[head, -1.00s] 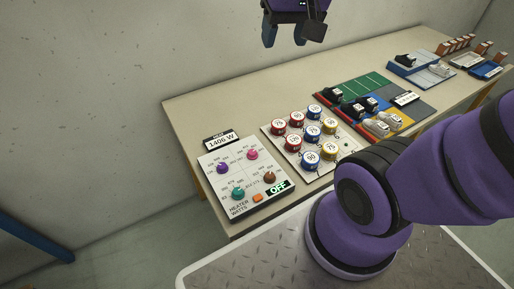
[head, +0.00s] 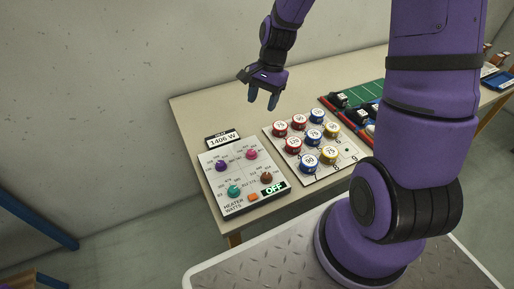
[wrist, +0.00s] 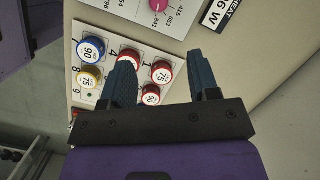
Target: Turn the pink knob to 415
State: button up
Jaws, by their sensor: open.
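The pink knob (head: 251,154) is at the upper right of the white heater panel (head: 222,192) at the table's near left end. In the wrist view the pink knob (wrist: 158,5) is cut by the top edge, with the labels 415 and 653 beside it. Where its pointer is set is too small to tell. My gripper (head: 262,103) is open and empty, in the air above the table behind the panel and the puck board. In the wrist view its two blue fingers (wrist: 162,75) stand wide apart, with nothing between them but the board below.
A board of numbered pucks (head: 336,171) lies to the right. Air above the panel is free.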

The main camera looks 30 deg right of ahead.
aim_at(252, 151)
jog(key=a+f+m, duration=0.1)
jog(key=f, duration=0.4)
jog(key=a+f+y, duration=0.1)
jog(key=f, duration=0.5)
jog(key=s+a+f+m, duration=0.1)
jog(key=f, duration=0.5)
jog(key=shift+a+m+g, duration=0.3)
jog(key=shift+a+g, duration=0.05)
jog(key=shift+g, duration=0.05)
jog(key=c, duration=0.9)
